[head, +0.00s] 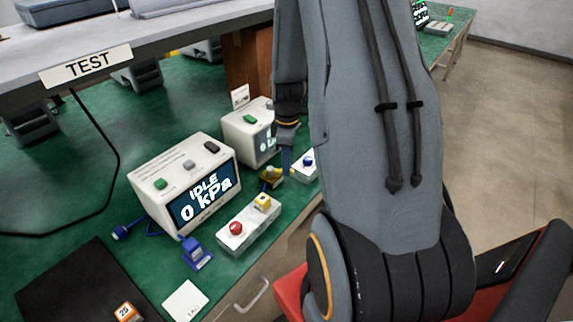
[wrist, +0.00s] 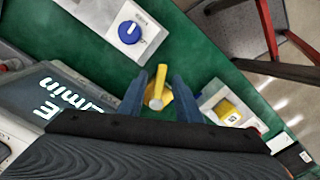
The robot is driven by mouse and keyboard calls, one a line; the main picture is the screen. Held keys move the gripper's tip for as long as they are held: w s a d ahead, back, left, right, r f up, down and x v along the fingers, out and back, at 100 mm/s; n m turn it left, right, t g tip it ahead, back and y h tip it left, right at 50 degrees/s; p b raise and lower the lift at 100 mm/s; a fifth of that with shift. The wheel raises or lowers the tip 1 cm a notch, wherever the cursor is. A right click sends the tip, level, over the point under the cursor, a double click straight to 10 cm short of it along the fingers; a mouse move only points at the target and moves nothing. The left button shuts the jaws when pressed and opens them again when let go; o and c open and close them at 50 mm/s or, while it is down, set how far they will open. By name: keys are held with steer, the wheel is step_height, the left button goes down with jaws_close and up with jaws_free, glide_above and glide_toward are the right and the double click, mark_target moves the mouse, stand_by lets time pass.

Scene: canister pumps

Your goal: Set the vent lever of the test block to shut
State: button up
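The yellow lever (wrist: 159,82), which I take to be the vent lever, stands on a yellow round body between my fingers in the wrist view. In the head view the yellow part (head: 272,177) sits on the green bench, right of the display box. My gripper (wrist: 160,98) is open, with one dark blue finger on each side of the lever. Gaps show between lever and fingers. In the head view my gripper (head: 286,160) points down just above the yellow part and partly hides it. The lever's markings are not readable.
A display box (head: 196,190) reads IDLE, 0 kPa. A white box (head: 247,228) with a red button and yellow knob stands at the bench edge. A white box with a blue knob (wrist: 129,33) is close by. A blue block (head: 195,253) stands nearer. A second display box (head: 248,133) is behind.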

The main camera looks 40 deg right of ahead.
step_height(320, 180, up, 7)
steer(key=b, duration=0.1)
stand_by(0.3)
stand_by(0.4)
steer(key=s+a+r+m, duration=0.1)
steer(key=s+a+m, duration=0.2)
steer(key=a, duration=0.4)
steer(key=s+a+r+m+t, duration=0.1)
steer(key=s+a+r+m, duration=0.1)
steer(key=a, duration=0.4)
steer(key=s+a+r+m, duration=0.2)
steer(key=s+a+m, duration=0.2)
steer(key=a, duration=0.3)
steer(key=shift+s+a+m+b, duration=0.3)
steer(key=shift+s+a+b, duration=0.05)
steer(key=shift+s, duration=0.3)
stand_by(1.3)
